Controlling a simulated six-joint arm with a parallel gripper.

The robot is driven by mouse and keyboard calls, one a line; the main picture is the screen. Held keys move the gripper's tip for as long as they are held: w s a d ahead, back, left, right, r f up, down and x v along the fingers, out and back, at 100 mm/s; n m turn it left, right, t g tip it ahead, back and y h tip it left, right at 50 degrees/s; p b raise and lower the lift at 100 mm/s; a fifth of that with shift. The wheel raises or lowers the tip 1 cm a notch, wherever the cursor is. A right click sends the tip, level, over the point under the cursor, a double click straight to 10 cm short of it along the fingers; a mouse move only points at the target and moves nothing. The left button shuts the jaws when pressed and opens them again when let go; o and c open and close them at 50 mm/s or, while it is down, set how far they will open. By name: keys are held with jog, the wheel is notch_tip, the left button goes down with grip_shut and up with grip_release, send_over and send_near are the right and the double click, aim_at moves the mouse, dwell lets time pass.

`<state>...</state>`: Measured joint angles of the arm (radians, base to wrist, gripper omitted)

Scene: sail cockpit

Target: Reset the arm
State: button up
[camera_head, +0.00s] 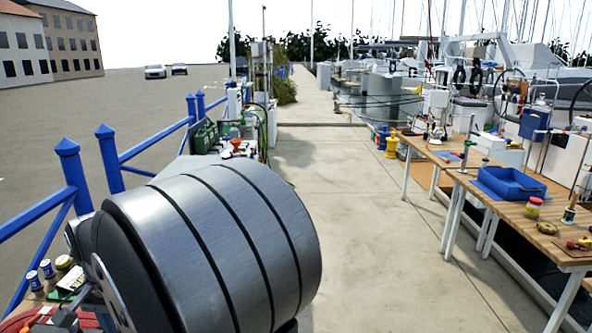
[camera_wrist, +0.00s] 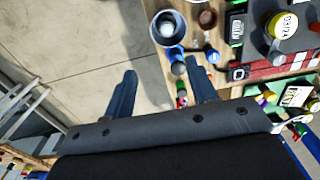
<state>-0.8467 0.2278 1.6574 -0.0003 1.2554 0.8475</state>
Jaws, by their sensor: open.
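My gripper (camera_wrist: 161,68) shows in the wrist view with its two blue-grey fingers spread apart. Nothing is between them. The fingers point up the picture, over the edge of a wooden bench top (camera_wrist: 148,8) and the pale paving beside it. The right finger is close to a small blue can (camera_wrist: 176,61) on the bench; I cannot tell whether they touch. In the head view a large grey ribbed cylinder of my own arm fills the lower left, and the gripper does not show there.
In the head view, a blue tray (camera_head: 512,184) and a jar (camera_head: 533,208) stand on the right bench (camera_head: 500,212). A blue railing (camera_head: 74,178) runs left. The walkway (camera_head: 365,215) is clear.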

notch_tip(320, 180, up, 10)
jog(key=r, duration=0.1)
notch_tip(320, 180, down, 18)
notch_tip(320, 180, up, 6)
jog(key=w+d+f, duration=1.3)
jog(key=w, duration=0.2)
jog(key=w+d+f, duration=0.2)
jog(key=d+f, duration=0.5)
jog(key=d, duration=0.3)
jog(key=w+d+f, duration=0.3)
jog(key=d+f, duration=0.4)
jog(key=d, duration=0.3)
jog(key=w+a+r, duration=0.2)
jog(key=a+r, duration=0.2)
jog(key=shift+a+r+n, duration=0.3)
jog(key=shift+n, duration=0.1)
